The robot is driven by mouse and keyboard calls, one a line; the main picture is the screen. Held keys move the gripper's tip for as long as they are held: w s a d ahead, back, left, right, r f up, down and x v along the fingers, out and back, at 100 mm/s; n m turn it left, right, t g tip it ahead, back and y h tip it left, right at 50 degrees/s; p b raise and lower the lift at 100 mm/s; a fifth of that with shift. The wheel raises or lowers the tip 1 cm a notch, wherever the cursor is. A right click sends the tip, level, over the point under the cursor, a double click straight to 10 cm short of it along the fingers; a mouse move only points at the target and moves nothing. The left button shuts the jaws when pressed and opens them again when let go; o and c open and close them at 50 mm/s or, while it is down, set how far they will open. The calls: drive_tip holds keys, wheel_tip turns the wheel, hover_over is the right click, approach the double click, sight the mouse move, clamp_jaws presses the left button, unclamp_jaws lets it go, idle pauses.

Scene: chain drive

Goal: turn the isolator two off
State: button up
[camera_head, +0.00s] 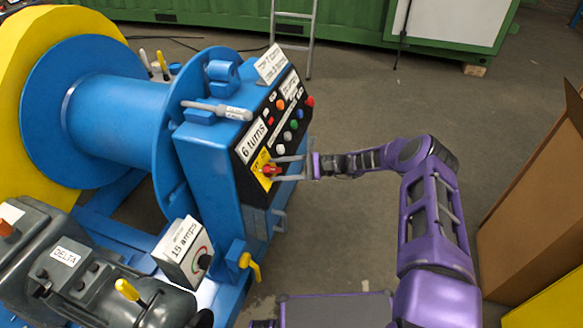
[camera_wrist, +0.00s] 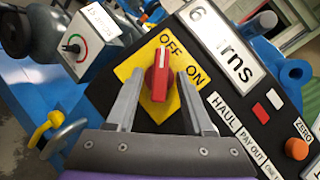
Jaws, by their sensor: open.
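The isolator is a red rotary knob (camera_head: 269,170) on a yellow plate at the lower part of the blue cabinet's black panel. In the wrist view the red knob (camera_wrist: 159,80) has a white mark at its upper end, which points up toward the word OFF on the yellow plate (camera_wrist: 186,62); ON is to the right. No number for this isolator is readable. My gripper (camera_head: 280,169) is open at the panel. In the wrist view its fingers (camera_wrist: 160,88) stand on either side of the knob, with visible gaps; I cannot tell whether either touches it.
Buttons (camera_head: 288,137) and a "6 turns" label (camera_head: 251,141) are above the isolator. A lever (camera_head: 215,110) lies on the cabinet top. A yellow-handled valve (camera_head: 250,265) and a "15 amps" box (camera_head: 183,251) are below left.

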drive_tip(key=w+d, duration=0.1)
drive_tip(key=d, duration=1.6)
drive_tip(key=shift+w, duration=0.15)
